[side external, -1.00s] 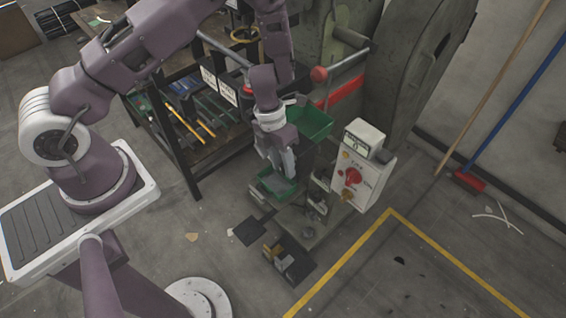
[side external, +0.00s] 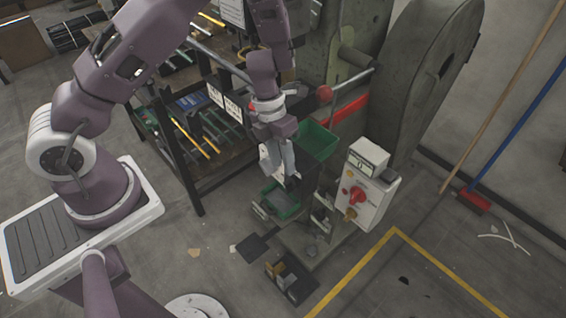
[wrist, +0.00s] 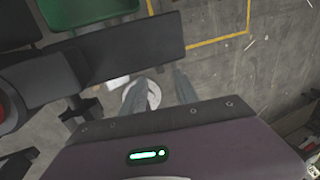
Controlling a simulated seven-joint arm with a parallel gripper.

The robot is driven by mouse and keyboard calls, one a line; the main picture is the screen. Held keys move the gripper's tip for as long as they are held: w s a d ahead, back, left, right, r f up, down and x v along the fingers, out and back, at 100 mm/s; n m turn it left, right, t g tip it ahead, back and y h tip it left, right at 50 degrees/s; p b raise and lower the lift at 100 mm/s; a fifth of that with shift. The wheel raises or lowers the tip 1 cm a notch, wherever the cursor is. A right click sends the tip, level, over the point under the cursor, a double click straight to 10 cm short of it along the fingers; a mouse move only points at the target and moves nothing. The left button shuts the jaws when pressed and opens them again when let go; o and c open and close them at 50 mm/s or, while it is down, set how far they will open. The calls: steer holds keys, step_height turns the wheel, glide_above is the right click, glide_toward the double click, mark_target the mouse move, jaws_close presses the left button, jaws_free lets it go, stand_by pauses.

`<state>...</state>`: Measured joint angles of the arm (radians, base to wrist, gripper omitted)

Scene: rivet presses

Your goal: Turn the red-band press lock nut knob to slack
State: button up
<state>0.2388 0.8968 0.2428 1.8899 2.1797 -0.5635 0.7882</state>
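The press with a red band (side external: 347,109) stands behind my gripper in the side view. A grey-green frame rises above the band, and a lever with a red ball (side external: 323,92) crosses it. My gripper (side external: 280,168) points down in front of this press, above a green tray (side external: 287,209). In the wrist view, its two grey fingers (wrist: 158,88) are apart. A pale round disc (wrist: 153,94) shows between them, and I cannot tell whether it is near them or far below. I cannot pick out the lock nut knob for sure.
A control box (side external: 366,190) with a red knob stands right of my gripper. A green bin (side external: 317,140) sits close behind it. A tool rack (side external: 200,135) stands to the left. A small parts tray (side external: 290,279) lies on the floor.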

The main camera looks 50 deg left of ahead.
mark_target(285, 183)
steer(key=s+d+f+n+h, duration=0.1)
steer(key=s+d+f, duration=0.1)
steer(key=s, duration=0.7)
steer(key=w+f+t, duration=0.1)
steer(key=w, duration=0.1)
steer(key=w+f+t, duration=0.2)
steer(key=w, duration=0.1)
steer(key=w+f+t+y, duration=0.1)
steer(key=w, duration=0.2)
steer(key=shift+w+f+t, duration=0.1)
steer(key=shift+f+t, duration=0.2)
jaws_close()
